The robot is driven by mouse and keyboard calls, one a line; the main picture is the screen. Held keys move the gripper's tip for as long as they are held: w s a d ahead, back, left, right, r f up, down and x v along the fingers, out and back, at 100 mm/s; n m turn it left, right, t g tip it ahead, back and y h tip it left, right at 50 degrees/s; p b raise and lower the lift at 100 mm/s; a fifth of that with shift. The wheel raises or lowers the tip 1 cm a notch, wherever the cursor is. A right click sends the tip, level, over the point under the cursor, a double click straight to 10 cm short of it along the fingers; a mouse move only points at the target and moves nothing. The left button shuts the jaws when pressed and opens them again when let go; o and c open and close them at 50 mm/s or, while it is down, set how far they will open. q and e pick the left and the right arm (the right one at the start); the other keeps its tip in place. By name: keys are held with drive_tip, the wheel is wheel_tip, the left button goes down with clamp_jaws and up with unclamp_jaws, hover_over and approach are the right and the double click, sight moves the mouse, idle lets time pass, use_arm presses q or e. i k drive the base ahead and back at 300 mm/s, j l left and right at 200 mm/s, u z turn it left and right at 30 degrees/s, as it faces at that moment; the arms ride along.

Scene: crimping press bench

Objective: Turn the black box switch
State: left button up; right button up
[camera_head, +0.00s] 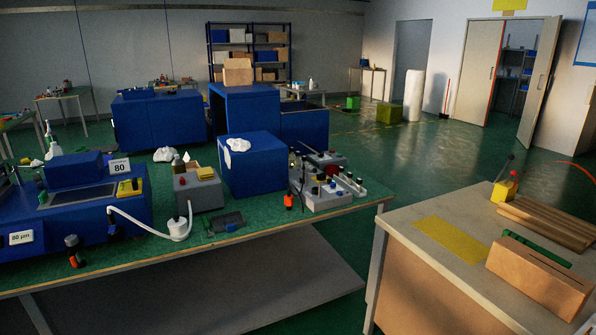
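Neither of my grippers is in view. A small dark, flat box-like thing (227,222) lies on the green-topped bench (268,220) near its front edge; I cannot make out a switch on it. Behind it stands a grey box (199,191) with a red knob on top. On the right bench (430,262) a small yellow box (504,190) has a red button on top, and a black lever stands beside or behind it. I cannot tell which of these is the black box switch, nor any switch position.
A blue machine (80,207) with a yellow panel fills the left of the bench. A white hose (145,228) runs from it to a round white base. A blue block (252,166) and a tray of small parts (325,190) stand right of the grey box. Wooden blocks (540,275) lie at right.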

sight(322, 176)
drive_tip(key=i, duration=0.95)
drive_tip(key=i+z, duration=0.1)
drive_tip(key=i, duration=0.8)
drive_tip(key=i+j+z, duration=0.1)
drive_tip(key=i, duration=0.85)
